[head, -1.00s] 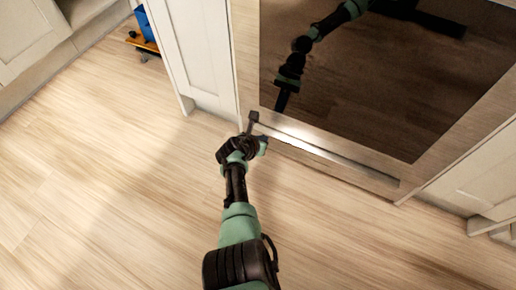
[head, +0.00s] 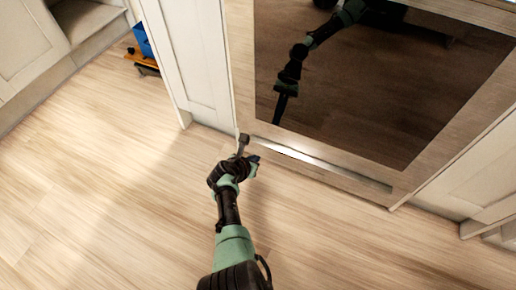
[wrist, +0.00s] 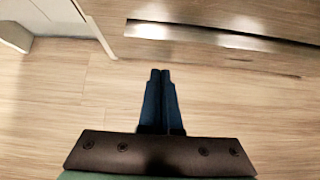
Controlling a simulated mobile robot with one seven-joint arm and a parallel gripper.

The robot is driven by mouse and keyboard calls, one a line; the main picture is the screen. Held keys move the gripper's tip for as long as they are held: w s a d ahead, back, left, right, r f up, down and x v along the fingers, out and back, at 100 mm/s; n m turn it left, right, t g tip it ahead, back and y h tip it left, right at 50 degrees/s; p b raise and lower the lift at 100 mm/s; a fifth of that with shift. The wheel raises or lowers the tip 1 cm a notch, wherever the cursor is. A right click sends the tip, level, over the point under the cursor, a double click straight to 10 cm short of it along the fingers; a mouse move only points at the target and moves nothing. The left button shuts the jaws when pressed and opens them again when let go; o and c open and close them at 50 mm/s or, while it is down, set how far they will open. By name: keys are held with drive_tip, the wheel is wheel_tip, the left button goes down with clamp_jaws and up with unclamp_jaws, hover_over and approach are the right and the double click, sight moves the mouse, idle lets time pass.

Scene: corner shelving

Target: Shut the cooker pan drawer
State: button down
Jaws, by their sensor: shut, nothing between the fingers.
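The cooker's pan drawer (head: 325,166) is the low front with a bright metal strip, below the dark glass oven door (head: 375,85). It looks flush or nearly flush with the cooker; I cannot tell if a small gap remains. In the wrist view the drawer's bright strip (wrist: 200,35) runs across the top. My gripper (head: 243,140) is low at the drawer's left end. Its fingers are together and empty, as the wrist view (wrist: 160,74) also shows. They point at the cooker's base, and floor shows around their tips in the wrist view.
A pale cabinet (head: 190,60) stands left of the cooker, and another (head: 470,175) stands right of it. A blue object on an orange base (head: 143,45) is at the back left. The wooden floor (head: 90,170) in front is clear.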

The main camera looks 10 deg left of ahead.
drive_tip(key=p+v, duration=0.8)
drive_tip(key=v, duration=0.1)
drive_tip(key=shift+p, duration=0.4)
drive_tip(key=shift+s+a+r, duration=0.1)
